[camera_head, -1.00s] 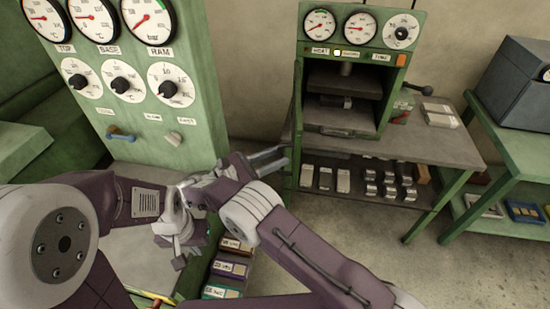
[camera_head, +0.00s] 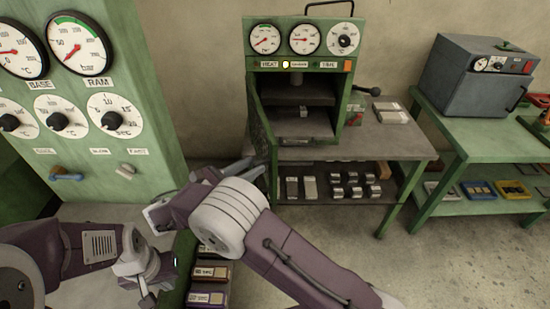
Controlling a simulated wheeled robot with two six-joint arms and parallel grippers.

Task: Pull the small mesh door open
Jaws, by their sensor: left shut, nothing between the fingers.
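The small mesh door (camera_head: 259,125) is a narrow dark panel in a green frame on the left side of the green press cabinet (camera_head: 346,52). It stands swung out from the cabinet front, seen nearly edge-on, and the cabinet's inside shows. My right gripper (camera_head: 248,170) is close to the door's lower end, with two grey fingers apart and nothing seen between them. I cannot tell whether it touches the door. My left gripper (camera_head: 150,296) is low at the left, shut and empty, away from the door.
A tall green gauge panel (camera_head: 140,110) stands at the left. The cabinet sits on a grey-topped table (camera_head: 395,145) with metal blocks on its lower shelf. A grey oven (camera_head: 480,78) is on a green bench at right. Labelled boxes (camera_head: 210,272) lie below my arms. Floor at right is clear.

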